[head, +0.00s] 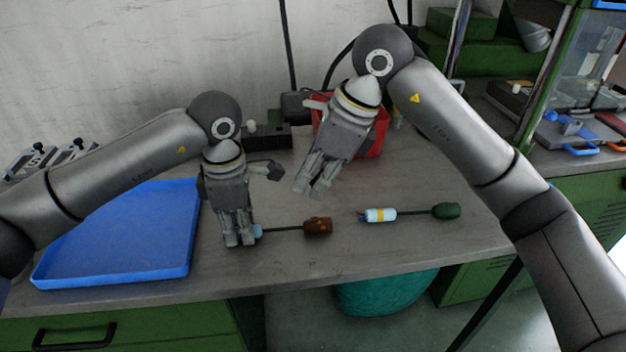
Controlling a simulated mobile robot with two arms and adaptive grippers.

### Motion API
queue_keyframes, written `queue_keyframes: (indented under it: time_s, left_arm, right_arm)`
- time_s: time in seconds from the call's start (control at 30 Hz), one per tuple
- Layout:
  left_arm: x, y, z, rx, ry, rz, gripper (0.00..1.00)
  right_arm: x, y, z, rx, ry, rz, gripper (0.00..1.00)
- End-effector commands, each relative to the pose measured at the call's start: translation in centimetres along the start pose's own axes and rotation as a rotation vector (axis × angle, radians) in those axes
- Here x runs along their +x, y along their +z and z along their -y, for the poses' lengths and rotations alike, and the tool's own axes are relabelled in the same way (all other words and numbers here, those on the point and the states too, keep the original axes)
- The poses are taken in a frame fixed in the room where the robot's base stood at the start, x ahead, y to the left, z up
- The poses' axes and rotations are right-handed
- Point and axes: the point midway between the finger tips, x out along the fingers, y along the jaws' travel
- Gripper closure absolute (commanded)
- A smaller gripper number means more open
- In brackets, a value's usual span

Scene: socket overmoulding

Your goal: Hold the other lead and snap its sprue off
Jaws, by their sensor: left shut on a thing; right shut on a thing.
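One lead has a brown plug (318,226), a dark cable and a light blue end (258,231). It lies toward the front of the bench. My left gripper (239,241) points down and is shut on its light blue end, hiding part of it. My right gripper (312,190) is in the air, above and behind the brown plug. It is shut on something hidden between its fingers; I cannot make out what. A second lead, with a pale blue body (381,215) banded in yellow and a dark green plug (446,211), lies to the right. No sprue can be made out.
An empty blue tray (120,240) lies at the left. A red bin (372,140) stands behind my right gripper. A dark box (275,139) is at the wall. The bench around the second lead is clear; a teal bin (385,292) stands below.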

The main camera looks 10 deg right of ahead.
Motion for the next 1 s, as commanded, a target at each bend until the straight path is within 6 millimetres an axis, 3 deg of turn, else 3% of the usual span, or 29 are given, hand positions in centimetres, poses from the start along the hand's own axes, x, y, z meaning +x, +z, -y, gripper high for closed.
queue_keyframes:
  time_s: [0.03, 0.23, 0.57, 0.77, 1.0]
  left_arm:
    - [0.0, 0.0, 0.0, 0.0, 0.0, 0.0, 0.77]
    - [0.0, 0.0, 0.0, 0.0, 0.0, 0.0, 0.53]
    - [-0.2, 0.0, 0.0, 0.0, 0.001, 0.0, 0.53]
    - [-2.8, 0.0, -0.1, 0.0, 0.004, 0.001, 0.53]
    - [-8.0, 0.1, -0.1, 0.0, 0.004, 0.0, 0.53]
  right_arm:
    - [0.0, 0.0, 0.0, 0.0, 0.0, 0.0, 1.0]
    - [0.0, 0.0, 0.0, 0.0, 0.0, 0.0, 1.0]
    - [0.0, 0.0, 0.0, 0.0, 0.0, 0.0, 1.0]
    - [0.0, 0.0, 0.0, 0.0, 0.0, 0.0, 1.0]
    - [0.0, 0.0, 0.0, 0.0, 0.0, 0.0, 1.0]
